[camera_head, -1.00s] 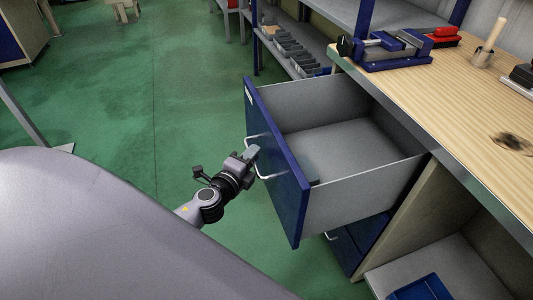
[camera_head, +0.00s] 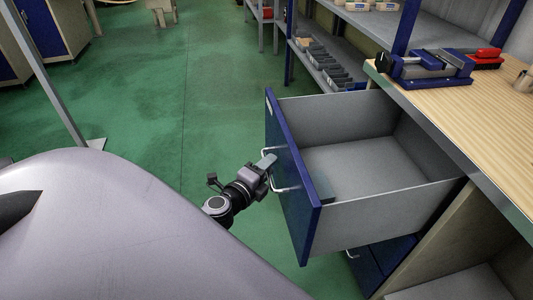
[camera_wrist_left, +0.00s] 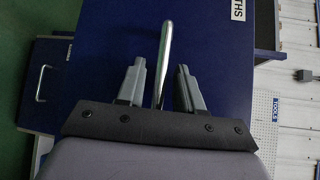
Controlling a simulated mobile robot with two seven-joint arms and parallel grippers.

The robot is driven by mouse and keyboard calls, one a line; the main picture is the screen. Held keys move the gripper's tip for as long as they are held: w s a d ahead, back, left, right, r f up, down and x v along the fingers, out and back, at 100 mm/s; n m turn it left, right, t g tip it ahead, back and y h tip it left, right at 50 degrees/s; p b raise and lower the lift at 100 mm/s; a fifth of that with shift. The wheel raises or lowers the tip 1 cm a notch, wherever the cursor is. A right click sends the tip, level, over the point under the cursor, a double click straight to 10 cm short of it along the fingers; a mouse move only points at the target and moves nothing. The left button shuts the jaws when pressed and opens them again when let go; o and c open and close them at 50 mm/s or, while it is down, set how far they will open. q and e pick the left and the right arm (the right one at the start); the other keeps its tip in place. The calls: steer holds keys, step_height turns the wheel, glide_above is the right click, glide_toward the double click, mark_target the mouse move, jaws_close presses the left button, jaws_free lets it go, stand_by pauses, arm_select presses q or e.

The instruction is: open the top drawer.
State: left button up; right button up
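The top drawer (camera_head: 290,170) has a blue front and grey inside, and stands pulled far out from under the workbench. It looks empty apart from a small dark piece near the front. Its metal handle (camera_head: 275,173) is on the blue front; in the left wrist view the handle (camera_wrist_left: 164,60) stands between the fingers. My left gripper (camera_head: 266,166) is at the handle. In the left wrist view my left gripper (camera_wrist_left: 160,76) has its fingers apart, one on each side of the handle, with gaps visible. My right gripper is not in view.
A closed lower blue drawer (camera_head: 382,258) sits beneath. The wooden workbench top (camera_head: 480,105) carries a blue vise (camera_head: 432,66) at right. A shelf (camera_head: 335,65) with dark parts stands behind. Green floor (camera_head: 150,110) is open to the left.

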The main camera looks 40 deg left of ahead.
arm_select(q)
steer(key=s+r, duration=0.1)
steer(key=s, duration=0.6)
steer(key=shift+d+b, duration=0.3)
steer(key=shift+d, duration=0.15)
stand_by(0.4)
